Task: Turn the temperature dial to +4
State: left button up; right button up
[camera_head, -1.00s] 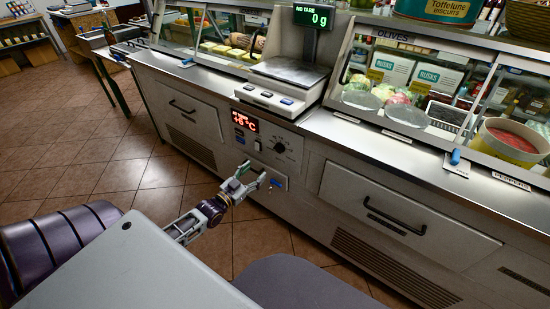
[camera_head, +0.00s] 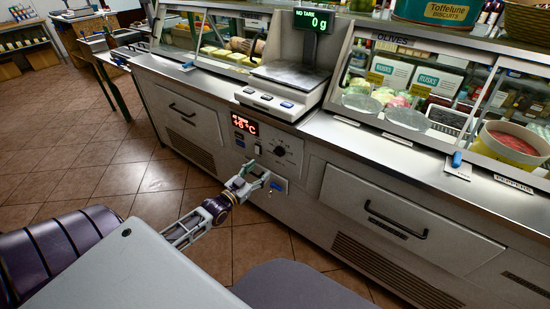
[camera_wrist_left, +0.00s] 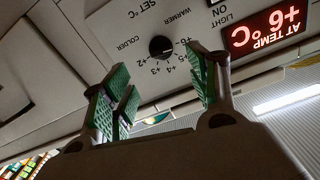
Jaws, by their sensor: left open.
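The temperature dial (camera_head: 280,151) is a small black knob on the grey counter's control panel. In the left wrist view the dial (camera_wrist_left: 160,46) appears upside down, with numbers from +2 upward and the words COLDER and WARMER around it. I cannot tell its exact setting. The red display (camera_head: 244,125) beside it reads +6 °C; it also shows in the left wrist view (camera_wrist_left: 264,30). My left gripper (camera_head: 257,174) is open and empty, below and left of the dial. In the wrist view its green-padded fingers (camera_wrist_left: 160,66) stand apart, with the dial beyond the gap between them.
A light switch (camera_head: 257,149) sits left of the dial and a blue-marked socket plate (camera_head: 276,184) below it. A scale (camera_head: 281,88) stands on the counter above. A drawer with a black handle (camera_head: 395,222) is to the right.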

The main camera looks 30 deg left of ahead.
aim_at(279, 153)
pick_arm(q)
jog(key=w+b, duration=0.2)
jog(key=w, duration=0.9)
jog(key=shift+w+d+b, duration=0.15)
jog(key=shift+d+b, duration=0.2)
jog(key=shift+d, duration=0.1)
pick_arm(e)
jog(key=shift+t+y, duration=0.3)
jog(key=shift+t, duration=0.1)
jog(key=r, duration=0.2)
jog(key=w+a+r, duration=0.1)
jog(key=r, duration=0.1)
jog(key=shift+w+r, duration=0.1)
jog(key=shift+r, duration=0.1)
pick_arm(q)
jog(key=shift+c, duration=0.4)
jog(key=c, duration=0.9)
pick_arm(e)
jog(key=shift+f, duration=0.2)
